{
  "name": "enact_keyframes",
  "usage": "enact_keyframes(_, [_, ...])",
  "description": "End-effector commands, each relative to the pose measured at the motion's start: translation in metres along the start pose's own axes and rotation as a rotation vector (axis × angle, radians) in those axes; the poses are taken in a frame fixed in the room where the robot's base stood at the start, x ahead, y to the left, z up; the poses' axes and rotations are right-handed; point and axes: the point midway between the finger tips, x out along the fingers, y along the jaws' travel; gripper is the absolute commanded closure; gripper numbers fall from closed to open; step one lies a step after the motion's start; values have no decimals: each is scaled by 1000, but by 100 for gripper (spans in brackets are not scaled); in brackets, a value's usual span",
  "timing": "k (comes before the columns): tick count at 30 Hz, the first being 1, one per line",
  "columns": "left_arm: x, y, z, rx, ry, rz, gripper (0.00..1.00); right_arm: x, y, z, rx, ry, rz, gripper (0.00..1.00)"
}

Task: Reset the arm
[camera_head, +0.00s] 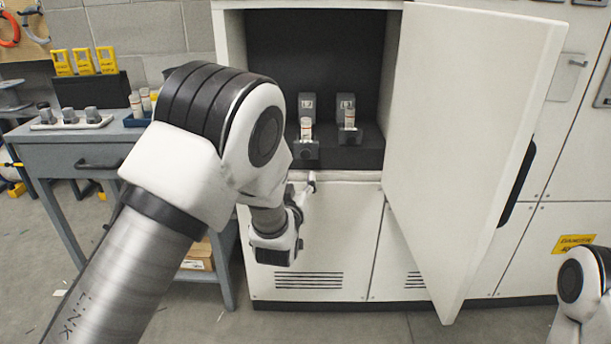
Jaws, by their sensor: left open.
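My left arm (140,260) comes in from the lower left and bends in front of the open cabinet. My left gripper (304,189) is small in the picture, below the cabinet's opening and in front of its lower front. It is open, and I see nothing held in it; the arm's wrist partly covers it. Part of my right arm (583,285) shows at the lower right edge; its gripper is out of the picture.
The white cabinet door (470,130) stands wide open to the right of the left gripper. Inside the cabinet are two grey holders with small labelled cylinders (349,118). A grey workbench (70,135) stands at the left, with yellow items and a tray on it.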

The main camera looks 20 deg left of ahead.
Motion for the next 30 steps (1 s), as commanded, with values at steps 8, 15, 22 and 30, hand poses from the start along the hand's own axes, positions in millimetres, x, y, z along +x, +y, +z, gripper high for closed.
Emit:
enact_keyframes(8, [-6,-18,52,0,-85,-30,45,0,0,0,0,0,0,60])
enact_keyframes(15, [-98,-93,220,34,-494,-128,45,0,0,0,0,0,0,60])
enact_keyframes(22, [-247,-140,328,93,-979,-161,45,0,0,0,0,0,0,60])
enact_keyframes(30, [-394,-153,353,149,-1435,-104,45,0,0,0,0,0,0,60])
